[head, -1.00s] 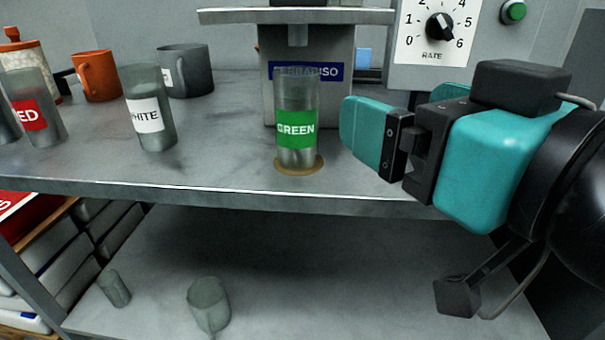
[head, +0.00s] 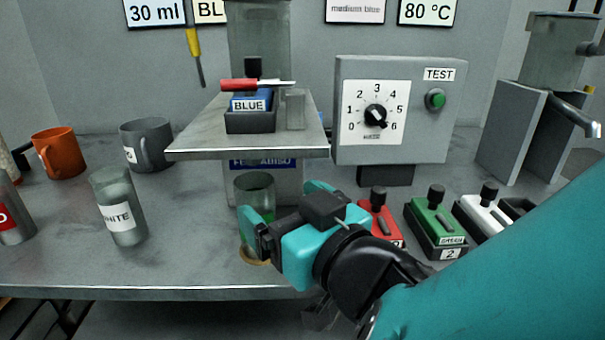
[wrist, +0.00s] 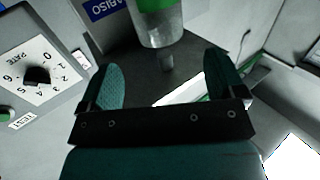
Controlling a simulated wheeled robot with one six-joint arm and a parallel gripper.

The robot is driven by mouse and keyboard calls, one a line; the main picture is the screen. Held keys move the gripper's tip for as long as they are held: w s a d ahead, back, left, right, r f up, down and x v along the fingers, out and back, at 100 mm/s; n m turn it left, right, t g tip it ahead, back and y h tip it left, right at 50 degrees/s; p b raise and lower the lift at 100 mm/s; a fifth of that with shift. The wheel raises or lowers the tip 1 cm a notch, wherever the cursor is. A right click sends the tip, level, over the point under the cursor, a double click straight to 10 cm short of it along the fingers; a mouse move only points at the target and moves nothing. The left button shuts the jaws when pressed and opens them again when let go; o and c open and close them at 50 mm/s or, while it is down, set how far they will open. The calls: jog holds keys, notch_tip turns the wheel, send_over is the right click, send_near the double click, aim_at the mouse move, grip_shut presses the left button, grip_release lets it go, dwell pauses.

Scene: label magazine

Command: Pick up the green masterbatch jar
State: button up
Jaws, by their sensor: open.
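The green masterbatch jar (head: 254,188) stands upright on a tan disc (head: 252,260) near the bench's front edge. In the head view only its clear upper part shows well. My gripper (head: 285,207) hides most of the rest. In the wrist view, which is turned upside down, the jar (wrist: 160,27) shows its green label and clear upper part at the top of the picture. It lines up sideways with the gap between my open fingers (wrist: 162,68). It appears just beyond the fingertips; I cannot tell whether they touch it.
A metal shelf (head: 190,145) with a blue-labelled box (head: 250,121) overhangs behind the jar. A white-labelled jar (head: 118,215), a grey mug (head: 146,146) and an orange mug (head: 60,155) stand left. Red (head: 381,218) and green (head: 433,225) boxes sit right, below the dial panel (head: 395,75).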

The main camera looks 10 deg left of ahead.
aim_at(264, 192)
jog(key=shift+p+x, duration=0.95)
jog(key=shift+x, duration=0.5)
jog(key=p+x, duration=0.3)
jog(key=p, duration=0.1)
jog(key=shift+w+a+r+p, duration=0.15)
jog(key=shift+a+p, duration=0.15)
jog(key=shift+p, duration=0.05)
jog(key=shift+w+a+p, duration=0.4)
jog(key=shift+p, duration=0.2)
jog(key=shift+w+a+f, duration=0.1)
jog(key=shift+f, duration=0.25)
jog(key=shift+c, duration=0.5)
jog(key=c, duration=1.4)
jog(key=shift+r, duration=0.1)
